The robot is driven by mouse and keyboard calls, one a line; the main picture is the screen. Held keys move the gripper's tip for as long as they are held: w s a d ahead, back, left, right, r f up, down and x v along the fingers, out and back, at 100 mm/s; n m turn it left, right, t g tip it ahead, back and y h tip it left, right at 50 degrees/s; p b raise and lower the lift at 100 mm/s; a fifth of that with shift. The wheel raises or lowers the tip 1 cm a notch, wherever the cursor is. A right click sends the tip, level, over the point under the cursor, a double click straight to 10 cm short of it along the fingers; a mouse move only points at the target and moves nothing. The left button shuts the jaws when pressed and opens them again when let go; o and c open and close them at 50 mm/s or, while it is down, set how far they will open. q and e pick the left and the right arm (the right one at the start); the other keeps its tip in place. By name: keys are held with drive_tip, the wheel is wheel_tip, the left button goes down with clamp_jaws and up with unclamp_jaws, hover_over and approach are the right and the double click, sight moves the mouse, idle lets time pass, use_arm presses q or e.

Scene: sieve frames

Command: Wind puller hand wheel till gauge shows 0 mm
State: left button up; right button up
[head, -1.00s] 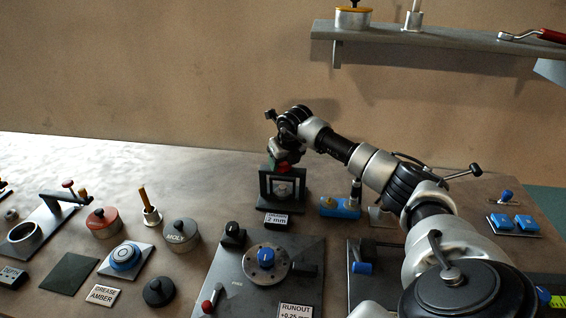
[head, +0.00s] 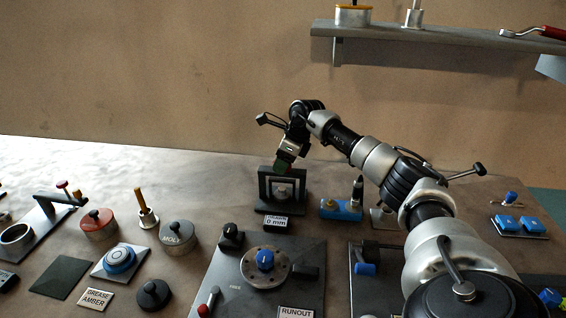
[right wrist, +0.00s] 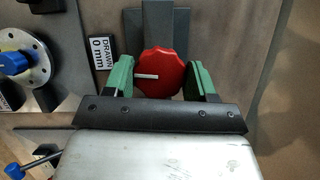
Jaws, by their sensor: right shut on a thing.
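The puller (head: 264,190) is a dark upright frame at the back middle of the bench in the head view. Its red hand wheel (right wrist: 165,62), with a white pointer mark, shows in the right wrist view; in the head view my gripper hides it. The gauge plate (head: 276,222) in front reads "DRAWN 0 mm"; it also shows sideways in the right wrist view (right wrist: 102,52). My right gripper (head: 283,162) is above the puller, its green fingers (right wrist: 162,78) shut on the hand wheel from both sides. My left gripper is not in view.
A plate with a blue-capped disc (head: 265,262) lies in front of the puller. A blue block (head: 340,209) stands close on its right. Red (head: 98,222) and grey MOLY (head: 178,236) pots are to the left. A shelf (head: 440,36) hangs above right.

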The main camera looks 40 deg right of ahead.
drive_tip(key=shift+d+r+n, duration=0.1)
drive_tip(key=shift+n, duration=0.5)
drive_tip(key=o, duration=0.9)
drive_tip(key=shift+s+d+r, duration=0.15)
drive_tip(key=shift+r, duration=0.3)
drive_tip(key=b+v, duration=0.2)
drive_tip(key=v, duration=0.7)
drive_tip(key=shift+d+r, duration=0.2)
drive_tip(key=shift+r, duration=0.15)
drive_tip(key=shift+s+f, duration=0.1)
